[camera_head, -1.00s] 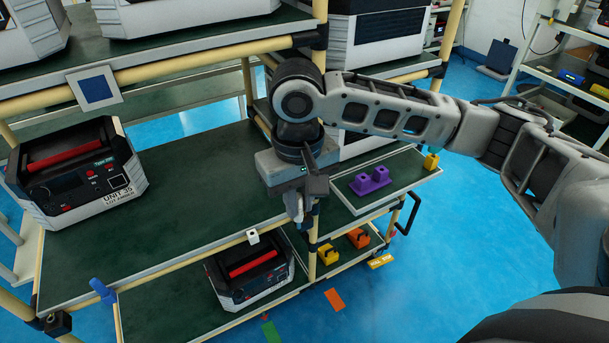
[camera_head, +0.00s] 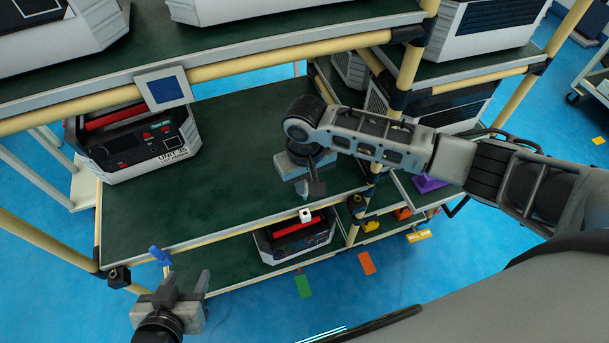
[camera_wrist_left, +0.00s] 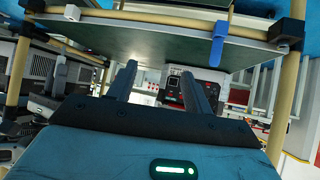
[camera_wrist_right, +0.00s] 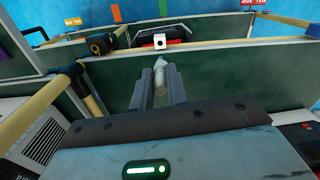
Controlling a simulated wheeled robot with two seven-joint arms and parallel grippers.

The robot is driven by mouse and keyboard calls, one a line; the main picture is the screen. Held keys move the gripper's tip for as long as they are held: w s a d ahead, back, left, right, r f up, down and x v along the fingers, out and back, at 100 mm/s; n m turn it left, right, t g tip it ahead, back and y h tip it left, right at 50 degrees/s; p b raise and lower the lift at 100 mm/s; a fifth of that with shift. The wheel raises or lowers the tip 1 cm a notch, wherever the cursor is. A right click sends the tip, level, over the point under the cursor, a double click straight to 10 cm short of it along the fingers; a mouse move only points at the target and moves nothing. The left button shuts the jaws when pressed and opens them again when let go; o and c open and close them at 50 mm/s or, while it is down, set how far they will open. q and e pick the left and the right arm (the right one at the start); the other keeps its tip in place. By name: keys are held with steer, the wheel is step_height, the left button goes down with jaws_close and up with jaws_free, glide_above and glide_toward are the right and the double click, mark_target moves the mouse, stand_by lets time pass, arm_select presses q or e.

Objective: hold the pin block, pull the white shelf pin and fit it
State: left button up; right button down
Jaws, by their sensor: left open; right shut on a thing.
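My right gripper (camera_head: 304,190) is above the front edge of the green middle shelf (camera_head: 225,150). It is shut on a white shelf pin (camera_wrist_right: 160,76), which shows between its fingers in the right wrist view. A small white block with a dark hole (camera_head: 306,215) sits on the shelf's front rail just beyond the pin; it also shows in the right wrist view (camera_wrist_right: 159,40). My left gripper (camera_head: 187,284) is open and empty, in front of and below the shelf's left front corner. A blue piece (camera_head: 160,256) is on the rail near that corner, apart from the left gripper; it also shows in the left wrist view (camera_wrist_left: 218,46).
A case with a red handle (camera_head: 135,145) stands on the middle shelf at left, another (camera_head: 295,238) on the lower shelf. A purple block (camera_head: 428,183) is on the right side shelf, partly behind my right arm. Yellow posts bound the rack. The middle shelf's centre is clear.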

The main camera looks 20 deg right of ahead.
mark_target(305, 196)
steer(key=shift+r, duration=0.1)
steer(key=shift+s+r+p, duration=0.1)
steer(key=shift+p, duration=0.7)
steer(key=shift+f+b, duration=0.6)
steer(key=shift+f, duration=0.1)
step_height(305, 196, down, 2)
steer(key=shift+f+b, duration=0.25)
steer(key=shift+b, duration=0.4)
steer(key=shift+f, duration=0.35)
arm_select(q)
steer(key=shift+w+d+f+b, duration=0.1)
steer(key=shift+w+d+b, duration=0.05)
steer(key=shift+w+b, duration=0.35)
arm_select(e)
steer(key=shift+f, duration=0.8)
